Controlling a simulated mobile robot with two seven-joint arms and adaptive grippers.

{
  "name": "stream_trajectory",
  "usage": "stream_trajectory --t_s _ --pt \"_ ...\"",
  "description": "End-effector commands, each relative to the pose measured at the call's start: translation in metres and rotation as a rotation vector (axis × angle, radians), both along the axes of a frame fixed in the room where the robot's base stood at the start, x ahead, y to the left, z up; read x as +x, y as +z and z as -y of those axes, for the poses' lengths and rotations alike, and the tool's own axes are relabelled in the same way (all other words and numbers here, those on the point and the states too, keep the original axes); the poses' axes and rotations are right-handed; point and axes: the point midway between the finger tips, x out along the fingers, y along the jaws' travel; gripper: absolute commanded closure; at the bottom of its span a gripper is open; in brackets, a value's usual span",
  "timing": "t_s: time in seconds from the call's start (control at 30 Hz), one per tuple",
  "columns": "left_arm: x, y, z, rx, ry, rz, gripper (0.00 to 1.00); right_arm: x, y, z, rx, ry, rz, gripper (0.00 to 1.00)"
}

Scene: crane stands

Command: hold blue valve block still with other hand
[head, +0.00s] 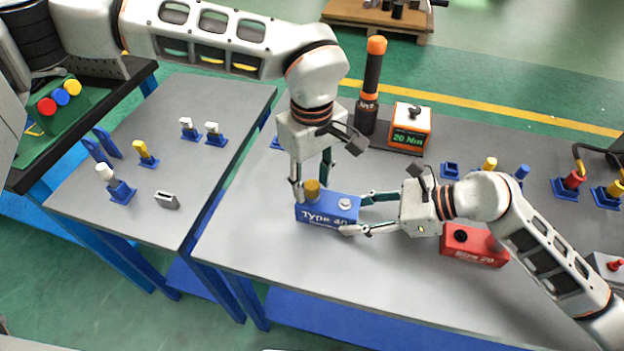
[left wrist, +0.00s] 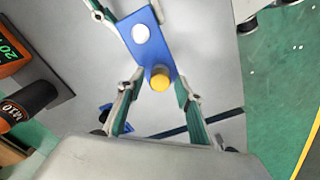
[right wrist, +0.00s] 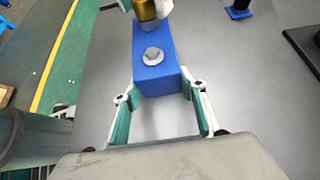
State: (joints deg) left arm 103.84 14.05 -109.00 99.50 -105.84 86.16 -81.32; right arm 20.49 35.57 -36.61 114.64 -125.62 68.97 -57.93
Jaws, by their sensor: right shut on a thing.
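The blue valve block (head: 327,212), lettered "Type 40", stands on the right-hand table. It has a brass-yellow cap (head: 312,188) at its left end and a pale hex fitting (right wrist: 152,56) at the other. My right gripper (head: 365,213) is shut on the block's right end, one finger on each side, also seen in the right wrist view (right wrist: 158,92). My left gripper (head: 311,178) is above the block's left end, pointing down. In the left wrist view its fingers (left wrist: 160,82) stand either side of the yellow cap (left wrist: 159,79), with small gaps, so it looks open.
A red block (head: 473,246) stands right of my right gripper, partly behind my arm. An orange-topped tool (head: 372,85) and a "20 Nm" box (head: 410,128) are behind. Small blue stands line the back right. The table front (head: 300,260) is clear.

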Motion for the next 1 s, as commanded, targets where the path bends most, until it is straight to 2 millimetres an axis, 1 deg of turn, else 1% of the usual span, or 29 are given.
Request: stream_trajectory --t_s 0.27,0.53,0.77,1.0 --pt "-0.0001 0.0001 0.0001 0.0 0.145 0.0 0.65 0.0 -0.0002 0.0001 0.0 0.0 0.0 0.88" --pt "-0.0001 0.0004 0.0001 0.0 0.455 -0.001 0.65 0.0 -0.0002 0.0001 0.0 0.0 0.0 0.88" --pt "0.0 0.0002 0.0001 -0.001 0.563 -0.001 0.65 0.0 -0.0002 0.0001 0.0 0.0 0.0 0.88" --pt "-0.0001 -0.0002 0.0001 0.0 0.838 -0.001 0.65 0.0 -0.0002 0.0001 0.0 0.0 0.0 0.88"
